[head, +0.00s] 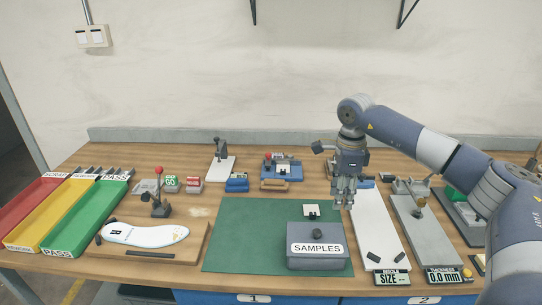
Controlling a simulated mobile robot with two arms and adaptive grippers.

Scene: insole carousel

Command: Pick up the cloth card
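A small pale card (311,210) with a dark mark lies on the green mat (240,235), just behind the grey SAMPLES box (317,258). It may be the cloth card, but its material is too small to tell. My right gripper (344,203) points down, to the right of this card and near the left edge of a long white board (376,222). I see nothing clearly held in it, and the gap between its fingers is too small to judge. My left gripper is not in view.
A white insole (146,235) lies on a wooden board at left, beside red, yellow and green trays (88,218). A grey thickness gauge plate (425,235) stands at right. Small fixtures (282,167) line the back. The mat's left part is clear.

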